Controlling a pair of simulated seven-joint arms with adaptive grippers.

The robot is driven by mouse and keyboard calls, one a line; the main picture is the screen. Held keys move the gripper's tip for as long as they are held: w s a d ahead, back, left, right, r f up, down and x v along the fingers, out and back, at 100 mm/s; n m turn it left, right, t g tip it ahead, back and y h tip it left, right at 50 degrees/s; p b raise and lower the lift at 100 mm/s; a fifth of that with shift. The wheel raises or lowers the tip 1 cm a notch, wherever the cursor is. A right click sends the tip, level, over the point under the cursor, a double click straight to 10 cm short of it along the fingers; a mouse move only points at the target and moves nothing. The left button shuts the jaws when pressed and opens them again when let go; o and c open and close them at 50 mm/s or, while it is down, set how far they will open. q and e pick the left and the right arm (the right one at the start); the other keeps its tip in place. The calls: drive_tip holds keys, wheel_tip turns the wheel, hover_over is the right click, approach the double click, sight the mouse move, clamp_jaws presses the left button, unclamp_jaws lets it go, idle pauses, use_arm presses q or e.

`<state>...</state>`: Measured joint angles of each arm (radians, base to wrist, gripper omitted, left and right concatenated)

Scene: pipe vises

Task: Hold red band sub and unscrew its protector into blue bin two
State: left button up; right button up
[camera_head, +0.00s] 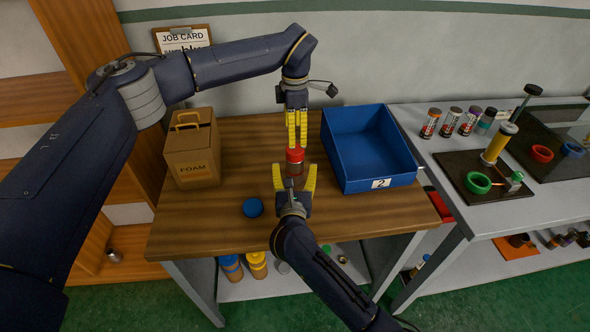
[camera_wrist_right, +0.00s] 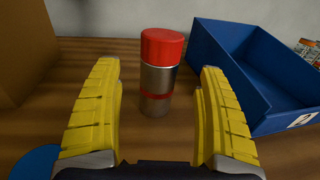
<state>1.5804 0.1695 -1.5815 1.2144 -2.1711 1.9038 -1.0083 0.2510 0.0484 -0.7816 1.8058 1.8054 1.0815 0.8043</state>
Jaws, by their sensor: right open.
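The red band sub (camera_head: 293,168) stands upright on the wooden bench, a metal cylinder with a red band and a red protector (camera_head: 295,155) on top. The wrist view shows its silver body (camera_wrist_right: 157,80) and red protector (camera_wrist_right: 162,46) clearly. My right gripper (camera_head: 294,180) is open and low in front of the sub, its yellow fingers spread to either side, apart from it. My left gripper (camera_head: 297,146) points down above or behind the protector, its fingers close together; whether they are fully shut is unclear. Blue bin two (camera_head: 380,185) stands right of the sub.
A foam box (camera_head: 192,155) stands at the left of the bench. A blue round cap (camera_head: 252,207) lies front left of the sub. The side table (camera_head: 480,217) on the right carries several small cylinders and a dark board with a yellow-bodied tool (camera_head: 497,145).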

sight(295, 149)
drive_tip(key=shift+w, duration=2.65)
clamp_jaws()
use_arm(q)
drive_tip(key=shift+o, duration=0.8)
use_arm(e)
drive_tip(key=shift+d, duration=0.1)
use_arm(q)
wheel_tip(295, 149, down, 8)
drive_tip(key=shift+r+m, duration=0.15)
drive_tip(key=shift+m, duration=1.05)
